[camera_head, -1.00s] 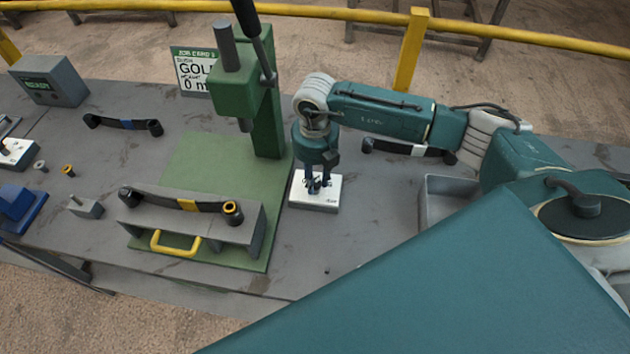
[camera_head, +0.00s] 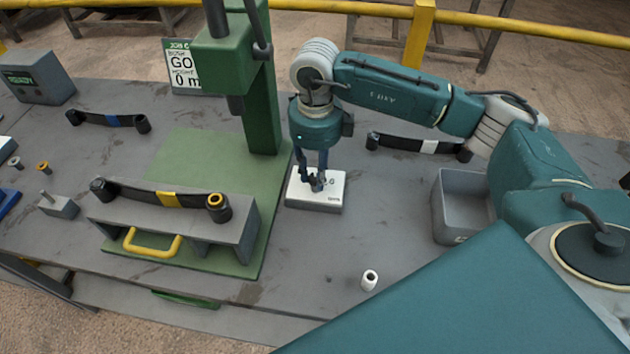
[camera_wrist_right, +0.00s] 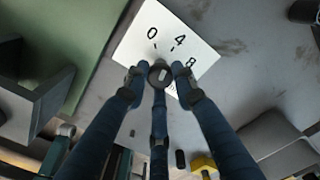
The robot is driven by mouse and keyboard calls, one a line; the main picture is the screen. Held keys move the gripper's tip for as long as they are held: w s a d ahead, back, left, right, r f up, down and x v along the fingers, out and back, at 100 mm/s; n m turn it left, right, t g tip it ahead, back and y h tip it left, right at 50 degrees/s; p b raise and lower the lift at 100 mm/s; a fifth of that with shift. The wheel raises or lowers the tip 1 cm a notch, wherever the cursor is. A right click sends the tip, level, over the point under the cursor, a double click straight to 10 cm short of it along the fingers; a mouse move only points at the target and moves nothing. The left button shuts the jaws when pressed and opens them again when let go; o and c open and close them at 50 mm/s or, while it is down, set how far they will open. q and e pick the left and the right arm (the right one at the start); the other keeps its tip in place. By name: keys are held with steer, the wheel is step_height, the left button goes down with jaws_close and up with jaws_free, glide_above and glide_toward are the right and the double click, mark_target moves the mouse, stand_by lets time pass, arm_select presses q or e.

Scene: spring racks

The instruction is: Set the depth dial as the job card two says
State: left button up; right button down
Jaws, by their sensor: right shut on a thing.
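The depth dial is a white plate (camera_head: 330,200) on the bench, right of the green press. In the right wrist view the plate (camera_wrist_right: 180,20) shows the marks 0, 4 and 8. My right gripper (camera_head: 317,184) points down over it. In the right wrist view its fingers (camera_wrist_right: 160,76) are shut around a round dark knob. A small light mark shows on the knob, but I cannot tell its setting. My left gripper is not in view.
The green press (camera_head: 263,110) stands close left of the dial. A grey leaf spring rack (camera_head: 240,225) is in front of it. A grey tray (camera_head: 447,205) and a white bushing (camera_head: 370,280) are to the right. A yellow rail (camera_head: 420,40) runs behind.

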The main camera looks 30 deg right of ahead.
steer(key=n+b, duration=0.4)
steer(key=shift+d+f, duration=0.1)
steer(key=shift+f, duration=0.05)
steer(key=shift+r+n+b, duration=0.2)
steer(key=shift+n+b, duration=0.9)
steer(key=shift+n, duration=0.5)
steer(key=c, duration=1.4)
jaws_free()
step_height(320, 180, up, 8)
steer(key=shift+f, duration=0.2)
